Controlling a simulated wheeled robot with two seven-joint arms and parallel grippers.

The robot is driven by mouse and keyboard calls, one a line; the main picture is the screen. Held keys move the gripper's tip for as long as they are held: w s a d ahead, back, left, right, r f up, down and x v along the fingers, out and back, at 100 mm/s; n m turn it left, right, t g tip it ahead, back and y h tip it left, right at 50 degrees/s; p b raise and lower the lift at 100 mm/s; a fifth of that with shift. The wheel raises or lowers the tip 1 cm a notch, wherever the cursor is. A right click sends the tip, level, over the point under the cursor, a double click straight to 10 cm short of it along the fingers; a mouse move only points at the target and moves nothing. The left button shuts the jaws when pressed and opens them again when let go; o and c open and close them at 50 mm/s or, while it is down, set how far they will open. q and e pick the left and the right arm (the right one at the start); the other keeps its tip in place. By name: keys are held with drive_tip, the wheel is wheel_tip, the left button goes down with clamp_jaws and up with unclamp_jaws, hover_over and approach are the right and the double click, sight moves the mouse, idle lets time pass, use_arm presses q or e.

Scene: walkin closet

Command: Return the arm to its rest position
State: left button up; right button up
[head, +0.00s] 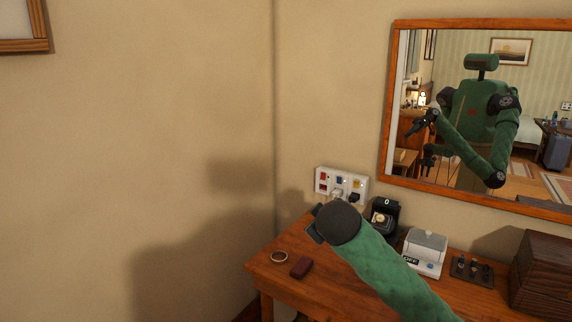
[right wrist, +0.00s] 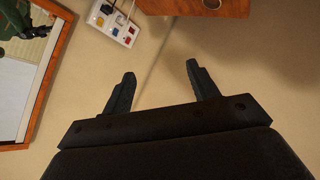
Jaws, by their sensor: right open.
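My right arm (head: 390,270), in green sleeve, reaches in from the lower right over the wooden table in the head view. Its dark wrist end hides most of the right gripper there, with only a dark part showing at its left. In the right wrist view the right gripper (right wrist: 160,69) has its two dark fingers wide apart, with nothing between them and beige wall behind. My left gripper is outside the head view, apart from what the mirror reflects.
A socket panel (head: 341,185) and a mirror (head: 480,110) are behind.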

drive_tip(key=s+d+f+m+g, duration=0.1)
drive_tip(key=s+f+m+g, duration=0.1)
drive_tip(key=s+f, duration=1.1)
drive_tip(key=s+d+f+m+g+y, duration=0.1)
drive_tip(key=s+f+g, duration=0.3)
drive_tip(key=s+f, duration=1)
drive_tip(key=s+d+f+m+g, duration=0.2)
drive_tip(key=s+f+m+g, duration=0.1)
drive_tip(key=s+f, duration=1.1)
drive_tip(key=s, duration=0.5)
drive_tip(key=shift+s+d+m+g, duration=0.15)
drive_tip(key=shift+s+m+g, duration=0.15)
drive_tip(key=shift+s+g, duration=0.1)
drive_tip(key=shift+f, duration=0.1)
drive_tip(key=shift+w, duration=0.1)
